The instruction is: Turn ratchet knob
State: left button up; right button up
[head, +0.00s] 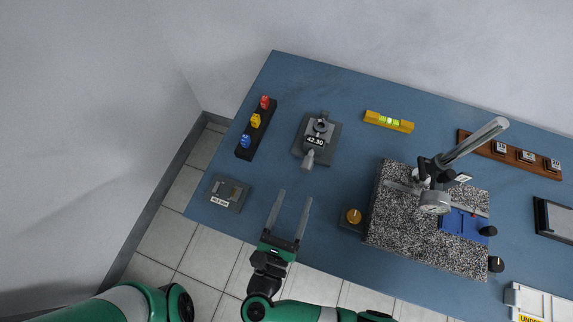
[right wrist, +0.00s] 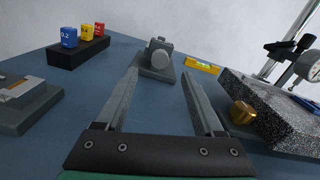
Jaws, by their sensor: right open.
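A dark grey measuring device (head: 318,135) with a display reading 42.30 lies on a grey base plate on the blue table. Its light grey ratchet knob (head: 308,160) points toward the front of the table. In the right wrist view the round knob end (right wrist: 161,57) shows face-on, just beyond and between the fingertips. My right gripper (head: 295,196) is open and empty, in front of the knob and apart from it. It also shows in the right wrist view (right wrist: 160,74) with nothing between its fingers. My left gripper is not in view.
A black rack (head: 249,140) with red, yellow and blue blocks stands left of the device. A grey block (head: 226,193) lies front left. A brass knob (head: 354,216) and a speckled granite plate (head: 400,225) with a gauge stand are right. A yellow level (head: 389,121) lies behind.

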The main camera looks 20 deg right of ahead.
aim_at(305, 171)
jog(key=shift+s+f, duration=0.1)
jog(key=shift+f, duration=0.15)
jog(key=shift+w+d+r, duration=0.1)
jog(key=shift+w+d, duration=0.15)
jog(key=shift+w, duration=0.15)
jog(key=x, duration=1)
jog(key=shift+w+d+b, duration=0.25)
jog(key=shift+d+b, duration=0.05)
jog(key=shift+d, duration=0.05)
grip_shut()
